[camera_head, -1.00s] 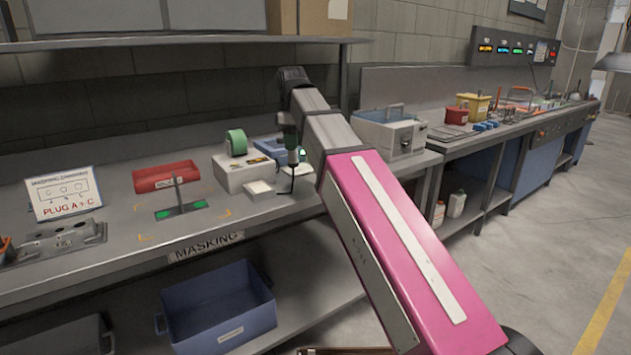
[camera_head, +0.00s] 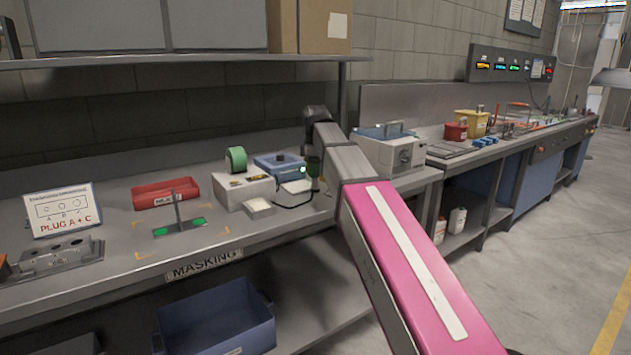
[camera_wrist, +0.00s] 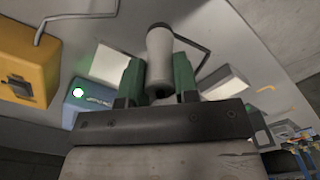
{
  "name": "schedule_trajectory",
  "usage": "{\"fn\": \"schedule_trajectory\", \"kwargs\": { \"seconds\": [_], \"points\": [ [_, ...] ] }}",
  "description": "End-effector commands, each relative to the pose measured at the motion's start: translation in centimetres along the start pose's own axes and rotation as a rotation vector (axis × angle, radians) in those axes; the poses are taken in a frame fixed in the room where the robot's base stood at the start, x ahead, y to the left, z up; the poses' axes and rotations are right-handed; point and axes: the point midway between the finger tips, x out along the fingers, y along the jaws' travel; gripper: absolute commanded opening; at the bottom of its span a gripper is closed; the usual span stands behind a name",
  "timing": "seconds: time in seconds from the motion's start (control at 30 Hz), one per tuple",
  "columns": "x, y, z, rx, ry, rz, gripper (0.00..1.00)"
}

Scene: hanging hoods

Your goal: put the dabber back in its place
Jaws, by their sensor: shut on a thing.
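My gripper (camera_wrist: 158,82) is shut on a pale grey, bottle-shaped handle (camera_wrist: 159,48), which I take as the dabber, between two green fingers in the wrist view. A thin dark bent rod (camera_wrist: 207,48) shows beside it; I cannot tell whether it is joined to the dabber. In the head view my gripper (camera_head: 313,166) is low over the right part of the masking bench, mostly hidden by my arm, and the dabber is not clear there. A blue box (camera_head: 279,164) stands just left of it. I cannot tell which spot is the dabber's place.
On the bench (camera_head: 105,276) are a white box (camera_head: 243,192) with green tape (camera_head: 236,159), a red bin (camera_head: 164,193), a green-padded stand (camera_head: 180,228) and a sign (camera_head: 62,208). A grey machine (camera_head: 390,150) stands close right. A shelf (camera_head: 160,61) hangs above.

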Motion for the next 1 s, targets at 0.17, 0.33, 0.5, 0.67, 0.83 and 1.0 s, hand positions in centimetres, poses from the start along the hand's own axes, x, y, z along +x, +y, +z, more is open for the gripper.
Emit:
{"fn": "schedule_trajectory", "kwargs": {
  "seconds": [0.17,0.33,0.5,0.67,0.83,1.0],
  "points": [
    [2.4,-0.1,0.0,0.000,-0.001,-0.002,0.13],
    [3.6,-0.1,0.0,0.000,0.000,0.000,0.13],
    [3.6,0.0,0.0,0.000,0.000,0.000,0.13],
    [3.8,-0.1,0.0,0.000,0.000,0.000,0.32],
    [3.8,-0.1,0.0,0.000,0.000,0.000,0.54],
    [3.8,-0.1,0.0,0.000,0.000,0.000,0.54]
  ]
}}
